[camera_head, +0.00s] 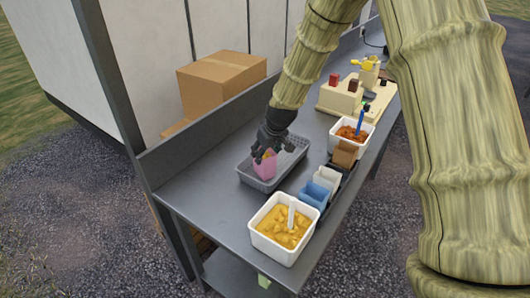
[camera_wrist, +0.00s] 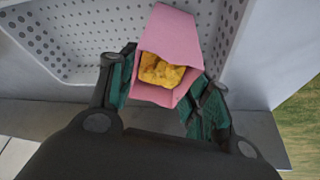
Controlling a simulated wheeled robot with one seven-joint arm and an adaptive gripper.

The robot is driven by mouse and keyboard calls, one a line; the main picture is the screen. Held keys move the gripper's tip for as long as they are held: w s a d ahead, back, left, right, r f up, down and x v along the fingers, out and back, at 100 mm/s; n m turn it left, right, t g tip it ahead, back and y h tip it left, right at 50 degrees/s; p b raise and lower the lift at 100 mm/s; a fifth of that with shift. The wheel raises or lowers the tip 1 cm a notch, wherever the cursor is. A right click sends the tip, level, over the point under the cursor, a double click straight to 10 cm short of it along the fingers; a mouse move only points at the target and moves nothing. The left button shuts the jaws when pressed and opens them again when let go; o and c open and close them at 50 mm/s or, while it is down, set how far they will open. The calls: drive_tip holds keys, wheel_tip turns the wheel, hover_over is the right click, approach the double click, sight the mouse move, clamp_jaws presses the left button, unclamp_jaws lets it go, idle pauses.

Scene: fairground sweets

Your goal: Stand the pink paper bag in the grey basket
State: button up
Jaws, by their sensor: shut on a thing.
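The pink paper bag (camera_head: 265,167) is at the grey basket, with its mouth open and yellow pieces inside. My gripper (camera_head: 268,148) is shut on the bag from above. In the wrist view the pink bag (camera_wrist: 172,45) sits between the two green-padded fingers (camera_wrist: 162,95), its yellow filling facing the camera. The grey basket (camera_head: 290,165) has perforated walls and stands on the metal counter. The basket (camera_wrist: 75,40) also shows behind the bag in the wrist view. I cannot tell whether the bag's bottom touches the basket floor.
A white tub of yellow sweets (camera_head: 268,243) stands at the counter's front. Blue (camera_head: 314,195), white (camera_head: 327,178) and brown (camera_head: 345,153) bags stand right of the basket. Another tub (camera_head: 340,143) and a beige machine (camera_head: 340,99) are further back. The counter (camera_head: 205,190) is clear left of the basket.

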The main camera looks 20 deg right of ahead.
drive_tip(key=shift+f, duration=0.35)
drive_tip(key=shift+f, duration=0.1)
drive_tip(key=o, duration=0.8)
drive_tip(key=shift+r, duration=0.4)
drive_tip(key=b+v, duration=0.2)
drive_tip(key=v, duration=0.9)
drive_tip(key=shift+s+r, duration=0.2)
drive_tip(key=shift+s, duration=0.05)
